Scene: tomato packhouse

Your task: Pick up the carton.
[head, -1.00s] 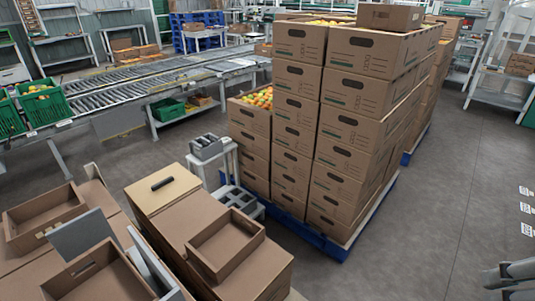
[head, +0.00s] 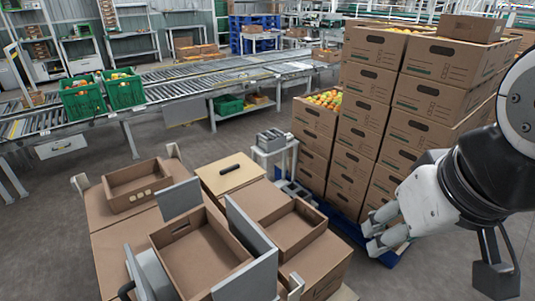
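Open, empty brown cartons lie in front of me: one between two grey upright plates (head: 195,262), one to its right (head: 293,230) and one with round marks on its side to the left (head: 137,186). The frames do not show which one the task names. My gripper (head: 369,238) is at the right, in front of the stacked cartons and apart from the open ones. Its fingers are apart and nothing shows between them.
Tall carton stacks (head: 420,130) stand on a blue pallet (head: 343,212), with fruit in an open one. A grey device (head: 271,139) sits on a small white stand. A roller conveyor (head: 190,85) with green crates (head: 83,97) runs behind. Grey floor lies clear at left.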

